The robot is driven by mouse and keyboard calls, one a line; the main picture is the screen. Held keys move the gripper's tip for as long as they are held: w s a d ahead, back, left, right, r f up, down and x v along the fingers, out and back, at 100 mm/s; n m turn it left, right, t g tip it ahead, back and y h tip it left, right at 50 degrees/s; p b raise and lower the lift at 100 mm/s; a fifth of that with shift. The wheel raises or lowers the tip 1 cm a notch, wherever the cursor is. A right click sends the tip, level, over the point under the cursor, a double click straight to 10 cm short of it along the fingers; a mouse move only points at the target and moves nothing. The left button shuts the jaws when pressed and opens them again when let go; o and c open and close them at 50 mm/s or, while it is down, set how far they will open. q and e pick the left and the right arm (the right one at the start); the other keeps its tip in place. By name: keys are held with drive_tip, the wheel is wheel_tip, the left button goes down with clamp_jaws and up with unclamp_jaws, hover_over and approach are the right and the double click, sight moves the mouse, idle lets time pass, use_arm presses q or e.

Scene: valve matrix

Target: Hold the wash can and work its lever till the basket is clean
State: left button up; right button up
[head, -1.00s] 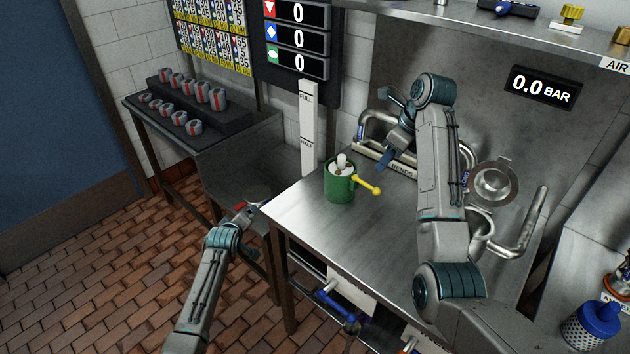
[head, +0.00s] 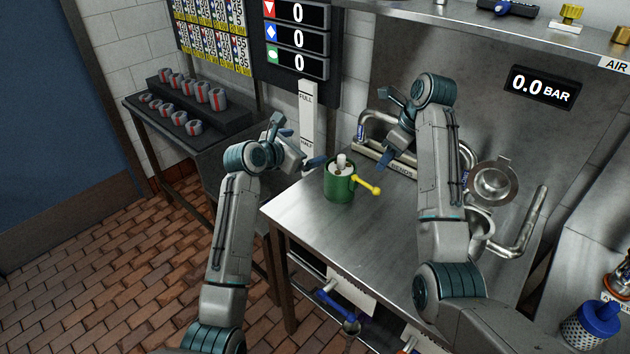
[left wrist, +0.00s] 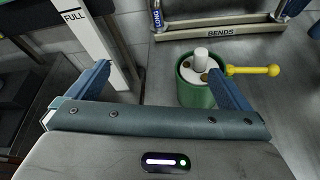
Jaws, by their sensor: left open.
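The green wash can (head: 340,187) stands upright on the steel table, its yellow lever (head: 366,186) sticking out to the right. A white round piece with a knob and brown spots sits in its open top, clearer in the left wrist view (left wrist: 200,62); I cannot tell whether it is the basket. My left gripper (head: 297,143) is open and empty, above and left of the can. In the left wrist view its right finger overlaps the can's rim, with no clear grip. My right gripper (head: 388,128) is open and empty, above the table behind the can.
A rack marked BENDS (head: 385,160) with bent pipes stands at the table's back. A white gauge post (head: 308,115) rises left of the can. The table's front is clear.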

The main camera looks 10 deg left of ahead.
use_arm(q)
drive_tip(key=n+g+h, duration=0.1)
drive_tip(key=g+h, duration=0.1)
approach(341, 176)
drive_tip(key=w+f, duration=0.1)
drive_tip(key=w, duration=0.1)
drive_tip(key=x, duration=1)
drive_tip(key=shift+w+f, duration=0.2)
drive_tip(key=shift+f, duration=0.3)
drive_tip(key=c, duration=0.9)
use_arm(e)
drive_tip(key=shift+f, duration=0.25)
drive_tip(key=c, duration=0.6)
drive_tip(key=shift+s+d+f+m+t+y, duration=0.4)
drive_tip(key=shift+s+f+m+t+y, duration=0.1)
drive_tip(key=shift+f+t, duration=0.2)
clamp_jaws()
drive_tip(key=shift+s+d+f+m+t+y, duration=0.15)
drive_tip(key=shift+s+f+m+t+y, duration=0.1)
drive_tip(key=shift+s+t, duration=0.15)
drive_tip(key=shift+s+d+f+m+t+y, duration=0.15)
drive_tip(key=shift+s+m+t+y, duration=0.1)
drive_tip(key=shift+s+t, duration=0.15)
